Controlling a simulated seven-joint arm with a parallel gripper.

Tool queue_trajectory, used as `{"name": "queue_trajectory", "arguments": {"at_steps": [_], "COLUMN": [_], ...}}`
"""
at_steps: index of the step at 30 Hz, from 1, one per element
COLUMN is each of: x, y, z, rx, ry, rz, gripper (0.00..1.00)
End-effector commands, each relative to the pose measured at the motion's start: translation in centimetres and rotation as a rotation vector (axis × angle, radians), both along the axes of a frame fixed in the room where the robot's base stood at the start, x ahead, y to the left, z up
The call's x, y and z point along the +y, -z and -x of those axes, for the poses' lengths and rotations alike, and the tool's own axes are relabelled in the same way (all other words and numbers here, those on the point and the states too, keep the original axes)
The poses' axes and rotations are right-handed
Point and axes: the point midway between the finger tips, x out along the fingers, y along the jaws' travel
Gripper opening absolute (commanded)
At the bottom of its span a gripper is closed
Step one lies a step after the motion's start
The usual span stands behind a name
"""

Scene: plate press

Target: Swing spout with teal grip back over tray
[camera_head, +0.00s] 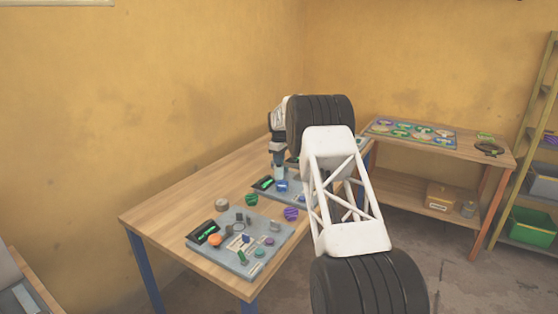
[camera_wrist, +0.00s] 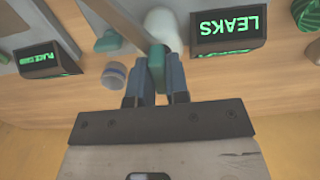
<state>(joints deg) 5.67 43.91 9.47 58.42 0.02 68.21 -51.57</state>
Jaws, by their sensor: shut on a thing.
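In the wrist view my gripper (camera_wrist: 156,88) is shut on the teal grip (camera_wrist: 157,66), which stands between its two dark fingers. A grey bar (camera_wrist: 118,18), which looks like the spout, runs from near the grip toward the upper left. A white rounded part (camera_wrist: 163,26) lies just beyond the grip. In the head view my gripper (camera_head: 278,174) is low over the far panel (camera_head: 290,199) on the table, and my arm hides much of that area. I cannot tell which part is the tray.
A display reading LEAKS (camera_wrist: 228,30) is close right of the grip in the wrist view; another display (camera_wrist: 47,60) is at left. A blue-grey knob (camera_wrist: 115,75) and a green part (camera_wrist: 108,42) are near the fingers. A nearer panel (camera_head: 270,236) holds several small parts.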

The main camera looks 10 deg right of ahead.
Motion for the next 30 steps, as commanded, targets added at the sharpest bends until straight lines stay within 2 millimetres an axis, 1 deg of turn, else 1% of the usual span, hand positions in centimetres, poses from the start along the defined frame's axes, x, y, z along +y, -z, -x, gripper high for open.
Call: {"name": "queue_trajectory", "arguments": {"at_steps": [6, 7, 11, 19, 23, 26, 30], "x": [0.0, 0.0, 0.0, 0.0, 0.0, 0.0, 0.0], "y": [-0.2, -0.2, -0.2, -0.1, -0.4, -0.9, -2.3], "z": [-0.1, -0.1, -0.1, 0.0, 0.0, 0.0, -0.1], "rx": [-0.004, -0.004, -0.002, -0.001, -0.001, -0.001, -0.002], "ry": [-0.001, -0.001, 0.000, 0.000, 0.000, 0.000, 0.000], "rz": [0.001, 0.001, 0.001, 0.001, 0.000, 0.000, 0.001], "gripper": [0.00, 0.20, 0.40, 0.40, 0.40, 0.40, 0.40]}}
